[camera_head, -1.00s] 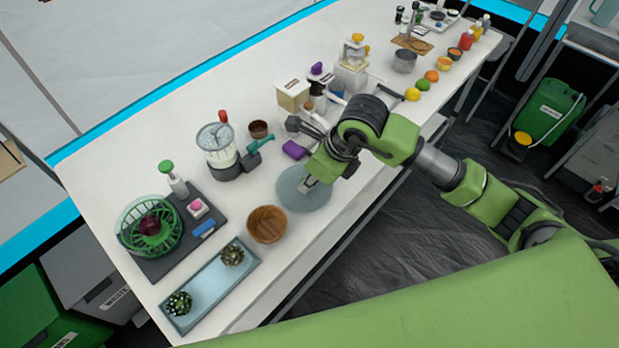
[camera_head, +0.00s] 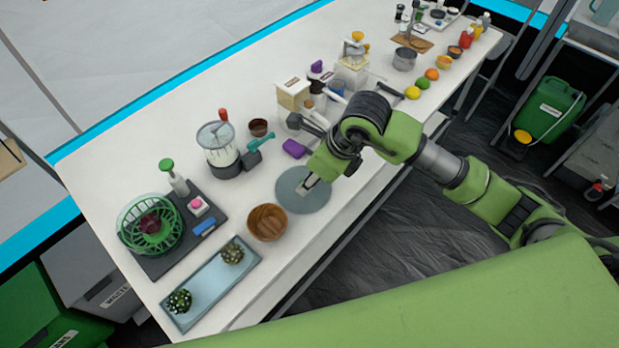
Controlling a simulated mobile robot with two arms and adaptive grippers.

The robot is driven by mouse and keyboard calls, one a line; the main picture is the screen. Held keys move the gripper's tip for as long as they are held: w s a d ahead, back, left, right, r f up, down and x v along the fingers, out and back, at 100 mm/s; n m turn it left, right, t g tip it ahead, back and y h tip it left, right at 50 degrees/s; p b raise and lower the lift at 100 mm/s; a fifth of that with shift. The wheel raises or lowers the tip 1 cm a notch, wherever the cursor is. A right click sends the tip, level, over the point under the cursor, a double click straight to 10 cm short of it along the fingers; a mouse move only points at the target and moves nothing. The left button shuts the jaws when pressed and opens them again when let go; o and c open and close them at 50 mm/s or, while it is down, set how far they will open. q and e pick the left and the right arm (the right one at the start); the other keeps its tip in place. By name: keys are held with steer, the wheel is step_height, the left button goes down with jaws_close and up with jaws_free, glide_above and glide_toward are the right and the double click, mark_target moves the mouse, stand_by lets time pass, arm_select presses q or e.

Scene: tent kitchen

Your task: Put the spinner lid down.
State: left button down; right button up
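The spinner lid (camera_head: 290,193) is a round grey-blue disc. It lies flat at or just above the white counter near its front edge, beside the wooden bowl; any small gap beneath cannot be seen. My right gripper (camera_head: 309,184) comes from the right and points down at the lid's middle. Its fingers appear closed on the lid's centre, though the contact is small and partly hidden by the gripper. The green spinner basket (camera_head: 133,238) stands open at the left with a dark red round item inside. My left gripper is not in view.
A wooden bowl (camera_head: 267,222) is close to the lid's lower left. A purple block (camera_head: 294,149) and a blender (camera_head: 220,150) stand behind it. A blue tray (camera_head: 207,289) with two spiky plants is at the front left. Bare counter lies left of the lid.

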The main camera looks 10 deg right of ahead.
steer(key=v, duration=1.1)
steer(key=shift+a, duration=0.1)
